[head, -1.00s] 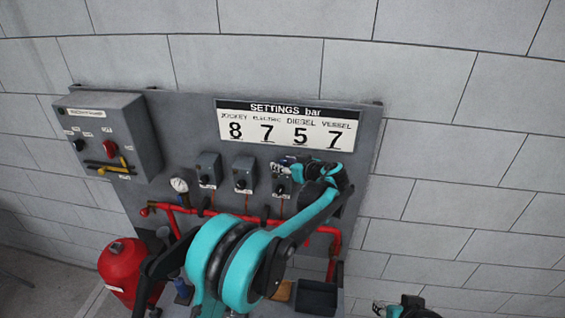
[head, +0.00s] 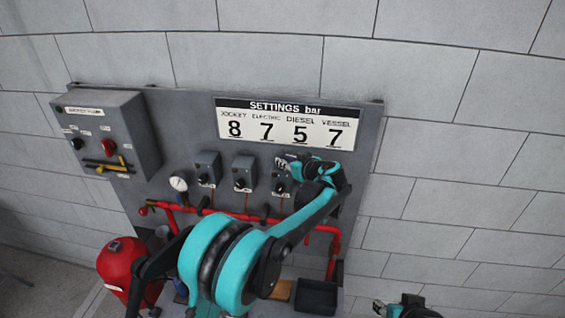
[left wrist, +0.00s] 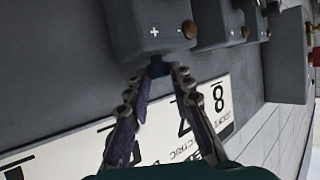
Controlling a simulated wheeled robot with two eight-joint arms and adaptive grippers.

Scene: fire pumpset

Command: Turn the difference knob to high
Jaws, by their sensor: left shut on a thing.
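Three small grey switch boxes sit on the panel under the settings sign. My left gripper (head: 284,163) is at the top of the rightmost box (head: 281,183). In the left wrist view, its two fingers (left wrist: 157,77) close in on a small dark blue knob (left wrist: 157,69) at the edge of a grey box (left wrist: 150,30) marked + and −. The fingertips touch the knob and partly hide it. The knob's exact setting cannot be read. My right gripper (head: 380,306) is at the bottom right, away from the panel; its finger state is unclear.
The settings sign (head: 287,124) is just above my left gripper. Two more switch boxes (head: 208,168) (head: 244,172) stand left of it. Red pipes (head: 240,214) run below. A control cabinet (head: 110,135) and red tank (head: 122,268) are at left.

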